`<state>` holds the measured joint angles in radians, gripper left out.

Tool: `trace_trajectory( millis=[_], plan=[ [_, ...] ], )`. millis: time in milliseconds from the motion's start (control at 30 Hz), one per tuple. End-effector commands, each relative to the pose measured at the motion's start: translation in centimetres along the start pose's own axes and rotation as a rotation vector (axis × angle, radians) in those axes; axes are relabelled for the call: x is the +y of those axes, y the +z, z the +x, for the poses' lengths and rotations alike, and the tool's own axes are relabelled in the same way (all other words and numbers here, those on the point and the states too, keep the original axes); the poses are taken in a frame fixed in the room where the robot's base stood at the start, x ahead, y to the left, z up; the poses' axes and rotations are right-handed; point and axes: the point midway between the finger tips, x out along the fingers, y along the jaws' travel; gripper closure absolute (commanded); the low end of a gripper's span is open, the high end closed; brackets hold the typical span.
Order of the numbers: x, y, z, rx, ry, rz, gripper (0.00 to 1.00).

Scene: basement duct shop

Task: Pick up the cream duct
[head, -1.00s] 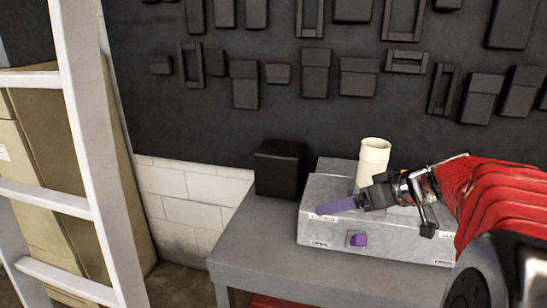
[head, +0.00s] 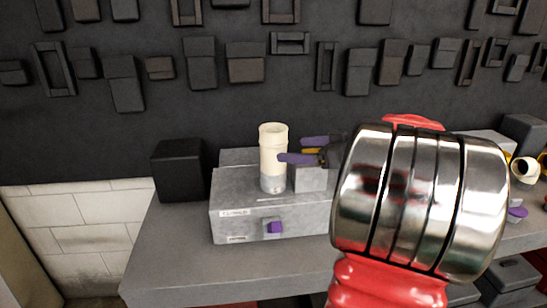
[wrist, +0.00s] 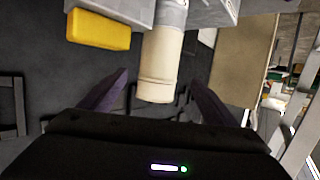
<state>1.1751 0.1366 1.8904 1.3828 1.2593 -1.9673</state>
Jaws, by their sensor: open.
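The cream duct (head: 273,150) stands upright, its lower end on a grey collar (head: 273,184) on top of a grey metal box (head: 238,200). My gripper (head: 294,150) reaches in from the right at the duct's middle height, with one purple finger overlapping the duct's right side. In the wrist view the duct (wrist: 159,70) appears between the two spread purple fingers of my gripper (wrist: 158,80), with visible gaps at both sides. The gripper is open and holds nothing. My arm hides the right part of the metal box.
A black block (head: 180,170) stands left of the metal box on the grey bench (head: 170,240). A yellow object (wrist: 99,28) is near the duct in the wrist view. A cream pipe piece (head: 525,168) lies far right. Bare bench top shows in front.

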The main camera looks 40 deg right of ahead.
Motion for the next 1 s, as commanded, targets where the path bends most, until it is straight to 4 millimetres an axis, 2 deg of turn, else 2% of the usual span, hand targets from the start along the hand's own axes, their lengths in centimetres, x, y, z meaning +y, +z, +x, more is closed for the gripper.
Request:
trace_trajectory(
  millis=[167,500,600,1000],
  plan=[
    [-0.1,0.0,1.8,0.0,-0.003,0.002,0.18],
    [0.0,0.1,6.9,-0.001,-0.003,0.001,0.18],
    [0.1,0.1,7.9,0.0,0.0,0.001,0.18],
    [0.1,0.1,8.3,-0.001,0.002,0.002,0.18]
  ],
)
